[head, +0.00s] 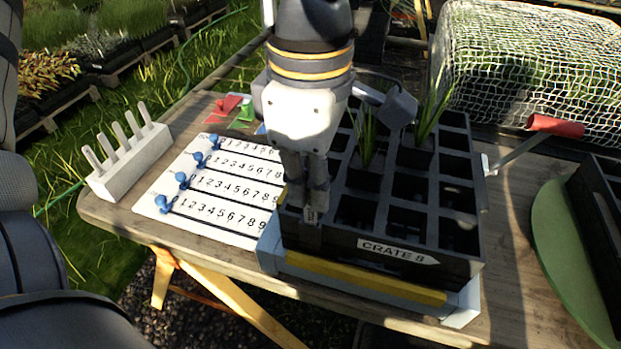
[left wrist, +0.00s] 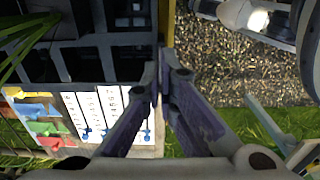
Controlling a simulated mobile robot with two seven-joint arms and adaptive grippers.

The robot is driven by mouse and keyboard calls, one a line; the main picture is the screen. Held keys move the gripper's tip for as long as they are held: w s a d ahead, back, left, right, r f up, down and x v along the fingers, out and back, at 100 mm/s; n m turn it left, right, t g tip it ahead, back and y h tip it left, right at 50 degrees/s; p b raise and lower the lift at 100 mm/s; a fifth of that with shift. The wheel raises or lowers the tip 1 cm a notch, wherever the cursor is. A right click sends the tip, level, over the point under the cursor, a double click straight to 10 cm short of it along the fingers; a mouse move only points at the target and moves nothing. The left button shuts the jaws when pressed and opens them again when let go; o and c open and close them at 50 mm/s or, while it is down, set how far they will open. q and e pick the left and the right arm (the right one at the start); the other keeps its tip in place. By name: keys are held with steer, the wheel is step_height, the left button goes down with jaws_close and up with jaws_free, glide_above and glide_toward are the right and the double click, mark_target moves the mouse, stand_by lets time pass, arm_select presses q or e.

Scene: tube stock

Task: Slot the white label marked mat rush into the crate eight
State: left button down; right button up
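The black crate eight (head: 400,250) stands on the table, its front sign reading CRATE 8. My left gripper (head: 311,198) points down over the crate's near left corner. In the left wrist view the fingertips (left wrist: 161,78) are close together beside the crate's edge, and the label is hidden. My right gripper is not in view.
A white block (head: 130,165) with several upright white labels stands at the table's left. A number board (head: 215,190) with blue pegs lies beside the crate. Green plants (head: 367,135) stand in crate cells. A red-handled tool (head: 555,126) and a green round mat (head: 560,260) are at right.

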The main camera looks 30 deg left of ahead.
arm_select(q)
steer(key=c, duration=1.7)
jaws_free()
step_height(320, 180, up, 12)
